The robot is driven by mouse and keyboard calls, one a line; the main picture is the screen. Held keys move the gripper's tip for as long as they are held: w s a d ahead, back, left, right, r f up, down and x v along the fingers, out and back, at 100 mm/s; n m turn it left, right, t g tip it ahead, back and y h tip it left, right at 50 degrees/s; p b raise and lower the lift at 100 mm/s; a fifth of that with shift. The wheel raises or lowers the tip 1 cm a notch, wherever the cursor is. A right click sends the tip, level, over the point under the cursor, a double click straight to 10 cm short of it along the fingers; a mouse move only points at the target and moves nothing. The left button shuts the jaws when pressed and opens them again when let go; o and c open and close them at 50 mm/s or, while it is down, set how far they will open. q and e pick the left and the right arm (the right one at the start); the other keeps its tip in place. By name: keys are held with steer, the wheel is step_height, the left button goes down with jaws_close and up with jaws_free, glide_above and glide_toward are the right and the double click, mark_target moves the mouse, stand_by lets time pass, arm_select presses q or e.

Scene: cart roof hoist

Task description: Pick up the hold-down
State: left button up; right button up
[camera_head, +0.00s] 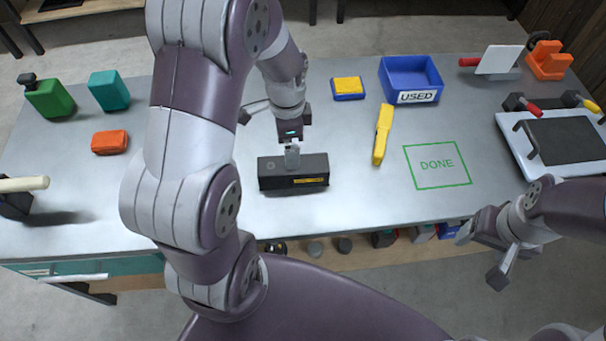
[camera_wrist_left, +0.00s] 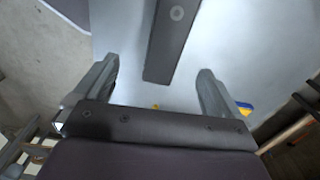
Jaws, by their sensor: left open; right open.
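A long dark block (camera_head: 280,179) with a yellow label lies near the front middle of the table, and I take it to be the hold-down. In the left wrist view a dark bar with a round mark (camera_wrist_left: 172,35), seemingly this block, lies beyond and between the fingers. My left gripper (camera_head: 272,137) is open over the block's far side, one finger overlapping its top in the head view. I cannot tell if they touch. The left gripper's two fingers (camera_wrist_left: 157,85) are apart with nothing held. My right gripper (camera_head: 483,257) is open and empty off the front right edge.
A yellow tool (camera_head: 382,134), a blue USED bin (camera_head: 411,80) and a green DONE square (camera_head: 437,165) are right of the block. A white tray (camera_head: 514,128) is at the right. Green, teal and orange items (camera_head: 110,142) stand left. Bare table surrounds the block.

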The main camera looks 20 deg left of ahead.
arm_select(q)
glide_above(293, 171)
steer(key=w+a, duration=0.1)
steer(key=w, duration=0.1)
steer(key=shift+m, duration=0.3)
step_height(293, 171, down, 4)
steer(key=shift+s+f, duration=0.1)
steer(key=shift+f, duration=0.1)
steer(key=f, duration=0.1)
steer(key=s+f, duration=0.1)
steer(key=f, duration=0.1)
steer(key=shift+f, duration=0.2)
steer(key=f, duration=0.2)
steer(key=w+f, duration=0.1)
steer(key=f, duration=0.1)
steer(key=shift+f, duration=0.3)
steer(key=shift+d+f, duration=0.1)
steer(key=shift+f, duration=0.3)
steer(key=c, duration=1.2)
